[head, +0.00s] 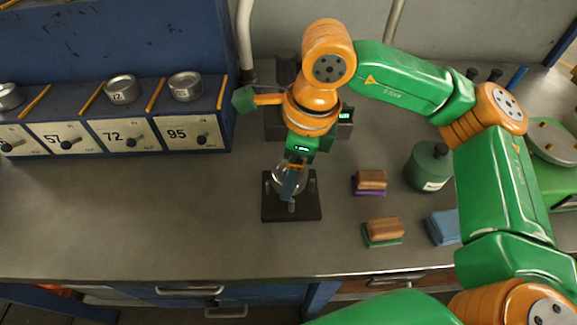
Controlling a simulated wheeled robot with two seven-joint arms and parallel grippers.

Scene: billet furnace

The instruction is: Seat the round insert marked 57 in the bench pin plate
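The bench pin plate (269,212) is a dark square plate with upright pins, lying on the bench. A round, shiny metal insert (277,178) is over the plate among the pins. Its number cannot be read, and whether it rests on the plate cannot be told. My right gripper (289,187) points down at the insert, with a blue finger overlapping it. The finger hides part of the insert, and its grip cannot be made out. The bay marked 57 (55,137) in the blue rack has no insert visible on it. My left gripper is not in view.
Other metal inserts sit on bays 72 (121,88) and 95 (185,86), and one at the far left (9,96).

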